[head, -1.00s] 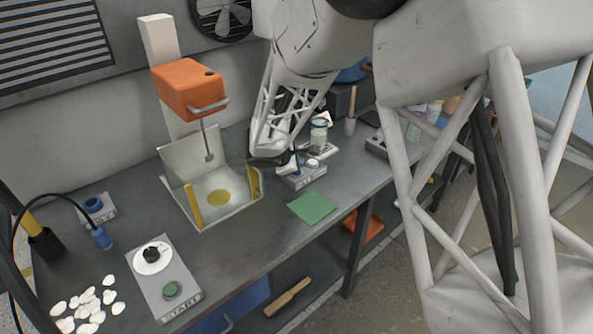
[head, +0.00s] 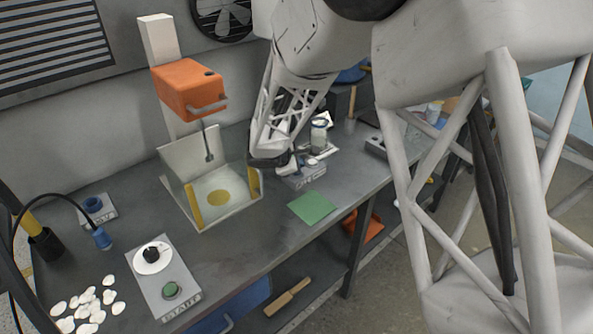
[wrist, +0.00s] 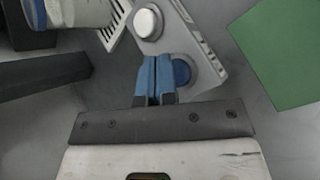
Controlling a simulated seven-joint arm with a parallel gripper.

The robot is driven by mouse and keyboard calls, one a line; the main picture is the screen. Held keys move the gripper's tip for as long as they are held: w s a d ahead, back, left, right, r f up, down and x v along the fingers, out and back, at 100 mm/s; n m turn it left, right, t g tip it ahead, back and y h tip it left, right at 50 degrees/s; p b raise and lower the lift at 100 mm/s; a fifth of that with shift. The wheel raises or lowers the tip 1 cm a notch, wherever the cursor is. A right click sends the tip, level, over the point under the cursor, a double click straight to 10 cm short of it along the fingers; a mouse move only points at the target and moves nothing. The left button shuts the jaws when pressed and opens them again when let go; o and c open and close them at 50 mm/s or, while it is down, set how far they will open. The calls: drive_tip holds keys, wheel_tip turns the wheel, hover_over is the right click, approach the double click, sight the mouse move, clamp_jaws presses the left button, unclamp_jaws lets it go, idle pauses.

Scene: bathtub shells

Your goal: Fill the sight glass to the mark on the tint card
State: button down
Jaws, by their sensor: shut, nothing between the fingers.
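A glass cylinder (head: 319,133) with a pale top, likely the sight glass, stands at the back of the bench, right of my gripper. Its fill level and any mark are too small to read. I cannot clearly make out the tint card. A grey control box (head: 307,179) sits in front of the cylinder. In the wrist view the box (wrist: 207,52) carries a white round button (wrist: 148,22) and a blue round button (wrist: 181,72). My gripper (wrist: 155,62) is shut and empty, its blue fingertips beside and partly over the blue button. I cannot tell whether they touch it.
A green sheet (head: 312,207) lies in front of the box. Left stands an orange-headed stand (head: 188,88) with a clear-walled tray (head: 230,213) under it. A grey box with a dial (head: 166,285) and several white shells (head: 90,306) are farther left. The front-middle bench is mostly clear.

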drive_tip(key=shift+s+f, duration=0.15)
drive_tip(key=shift+f, duration=0.4)
drive_tip(key=shift+s+f, duration=0.15)
drive_tip(key=shift+f, duration=0.35)
idle(0.5)
drive_tip(key=shift+a+r, duration=0.1)
drive_tip(key=shift+r, duration=0.05)
idle(1.0)
drive_tip(key=shift+w+a+r, duration=0.15)
drive_tip(key=shift+r, duration=0.5)
drive_tip(key=shift+w+a+r, duration=0.1)
drive_tip(key=shift+w+r, duration=0.05)
drive_tip(key=shift+r, duration=0.6)
drive_tip(key=shift+d+r, duration=0.15)
drive_tip(key=shift+r, duration=0.55)
drive_tip(key=shift+d+r, duration=0.1)
drive_tip(key=shift+r, duration=1.55)
drive_tip(key=shift+r, duration=0.1)
idle(1.0)
drive_tip(key=shift+d+r, duration=0.1)
drive_tip(key=shift+r, duration=1.9)
